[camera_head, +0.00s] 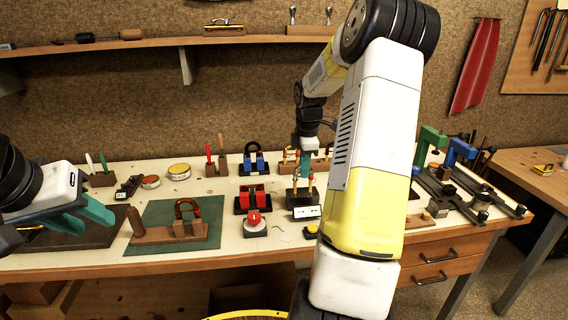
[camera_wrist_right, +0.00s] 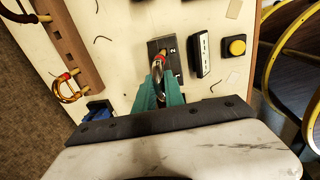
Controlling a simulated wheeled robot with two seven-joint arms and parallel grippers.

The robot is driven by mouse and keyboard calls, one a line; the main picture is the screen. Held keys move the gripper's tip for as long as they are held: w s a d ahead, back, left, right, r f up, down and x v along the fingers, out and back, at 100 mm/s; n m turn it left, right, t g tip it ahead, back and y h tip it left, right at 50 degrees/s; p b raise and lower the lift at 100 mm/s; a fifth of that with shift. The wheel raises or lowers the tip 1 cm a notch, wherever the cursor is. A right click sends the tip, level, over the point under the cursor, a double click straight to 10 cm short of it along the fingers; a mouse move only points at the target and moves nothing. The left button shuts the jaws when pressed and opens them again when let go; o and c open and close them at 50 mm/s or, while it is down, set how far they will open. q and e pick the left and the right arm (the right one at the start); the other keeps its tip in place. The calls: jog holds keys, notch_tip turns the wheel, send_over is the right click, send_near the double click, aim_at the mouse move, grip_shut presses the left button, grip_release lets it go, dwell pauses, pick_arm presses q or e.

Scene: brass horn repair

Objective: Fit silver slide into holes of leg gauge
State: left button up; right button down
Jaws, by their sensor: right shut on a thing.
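The silver slide (camera_wrist_right: 159,78) is a bright curved tube with red and brass-coloured parts. My right gripper (camera_wrist_right: 160,92) is shut on it, with a teal finger on each side. In the head view my right gripper (camera_head: 306,160) is over the bench, above the leg gauge (camera_head: 301,200), a dark block. The gauge (camera_wrist_right: 165,47) bears a "2" in the wrist view. The slide's leg ends are at or just over the gauge; I cannot tell whether they are in its holes. My left gripper (camera_head: 92,214) is open and empty at the left.
A white-faced readout (camera_wrist_right: 200,55) and a yellow button (camera_wrist_right: 235,46) are beside the gauge. A red-topped device (camera_head: 255,222) and a red block pair (camera_head: 252,197) stand to its left.

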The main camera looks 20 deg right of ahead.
jog(key=shift+f, duration=1.45)
jog(key=c, duration=1.3)
grip_release()
jog(key=shift+c, duration=0.2)
notch_tip(320, 180, up, 8)
jog(key=s, duration=0.1)
jog(key=shift+a+f, duration=0.1)
jog(key=shift+f, duration=0.05)
